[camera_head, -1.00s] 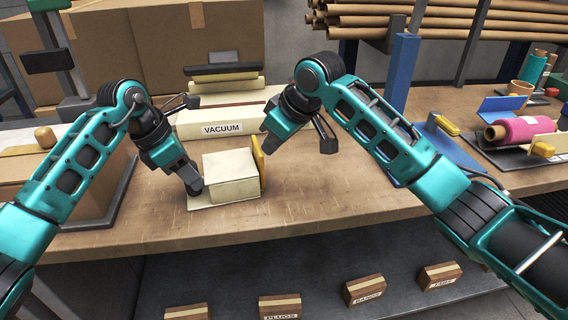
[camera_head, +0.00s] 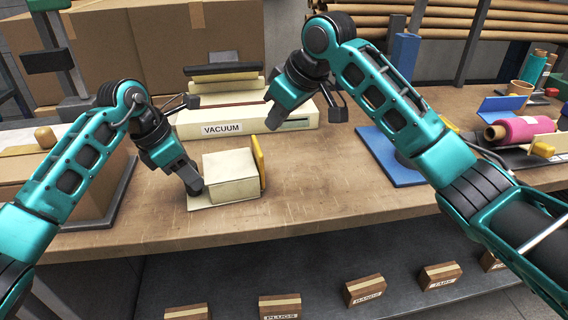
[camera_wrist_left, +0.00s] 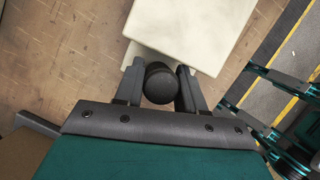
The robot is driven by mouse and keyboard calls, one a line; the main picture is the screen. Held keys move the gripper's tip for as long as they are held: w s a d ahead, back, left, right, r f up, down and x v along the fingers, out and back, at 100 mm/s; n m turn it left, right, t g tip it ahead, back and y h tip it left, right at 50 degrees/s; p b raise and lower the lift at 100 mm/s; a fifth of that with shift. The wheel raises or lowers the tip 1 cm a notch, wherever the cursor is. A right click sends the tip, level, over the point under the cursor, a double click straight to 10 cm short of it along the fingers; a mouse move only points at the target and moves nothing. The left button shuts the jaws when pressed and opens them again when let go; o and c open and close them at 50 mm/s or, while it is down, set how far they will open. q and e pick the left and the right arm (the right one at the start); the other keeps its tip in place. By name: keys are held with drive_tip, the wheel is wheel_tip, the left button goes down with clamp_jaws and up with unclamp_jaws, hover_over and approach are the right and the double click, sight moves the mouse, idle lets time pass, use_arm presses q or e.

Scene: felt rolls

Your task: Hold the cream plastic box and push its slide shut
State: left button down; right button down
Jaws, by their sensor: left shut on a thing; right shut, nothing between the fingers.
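The cream plastic box (camera_head: 231,175) stands on the bench, with a flat cream ledge (camera_head: 203,203) on its left side. A yellow plate (camera_head: 259,163), seemingly the end of its slide, stands upright at the box's right side. Any gap between them is too small to tell. My left gripper (camera_head: 194,187) is at the box's left end. In the left wrist view its fingers (camera_wrist_left: 160,88) are shut on a dark round knob (camera_wrist_left: 159,84) beside the cream box (camera_wrist_left: 190,30). My right gripper (camera_head: 272,119) is shut and empty, raised above and behind the yellow plate, apart from it.
A cream vacuum sealer (camera_head: 190,128) labelled VACUUM stands behind the box. Brown cartons (camera_head: 160,50) are at the back left. A blue stand (camera_head: 395,165) and a pink roll (camera_head: 515,129) are to the right. The bench in front of the box is clear.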

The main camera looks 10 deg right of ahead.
use_arm(q)
drive_tip(key=shift+f, duration=0.1)
idle(0.3)
unclamp_jaws()
idle(0.6)
drive_tip(key=shift+r, duration=0.25)
drive_tip(key=shift+r+p, duration=1)
drive_tip(key=shift+r, duration=0.25)
drive_tip(key=shift+r, duration=0.1)
